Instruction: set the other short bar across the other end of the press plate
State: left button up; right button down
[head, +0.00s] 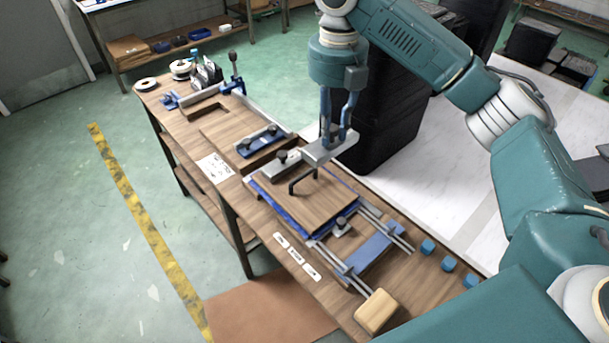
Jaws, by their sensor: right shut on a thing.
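The press plate (318,207) is a brown wooden board with a blue edge, lying on the bench. My right gripper (337,136) points down over the plate's far end, its fingers shut on a grey short bar (318,151). The bar runs crosswise over that end, with a black knob near its left part. I cannot tell whether it touches the plate. A black bent handle (303,181) stands below it over the plate. A small grey piece with a dark knob (342,227) sits at the plate's near right corner. My left gripper is not in view.
Grey rails with a blue crosspiece (375,246) extend from the plate's near side. A wooden block (376,311) and several blue cubes (427,247) lie near the front. A blue fixture with black knobs (261,141) stands behind the plate. A black cabinet (385,120) stands close behind.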

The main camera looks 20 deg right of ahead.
jog(key=shift+f, duration=0.3)
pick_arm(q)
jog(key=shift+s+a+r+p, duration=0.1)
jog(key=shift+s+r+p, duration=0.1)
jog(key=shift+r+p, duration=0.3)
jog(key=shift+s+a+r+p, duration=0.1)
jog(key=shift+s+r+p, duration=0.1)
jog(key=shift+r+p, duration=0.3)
pick_arm(e)
notch_tip(320, 180, down, 19)
jog(key=shift+f, duration=0.1)
jog(key=c, duration=1.5)
grip_release()
jog(key=shift+f, duration=0.15)
pick_arm(q)
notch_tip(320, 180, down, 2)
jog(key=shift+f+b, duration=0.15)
jog(key=shift+b, duration=0.95)
pick_arm(e)
notch_tip(320, 180, up, 12)
jog(key=shift+r, duration=0.15)
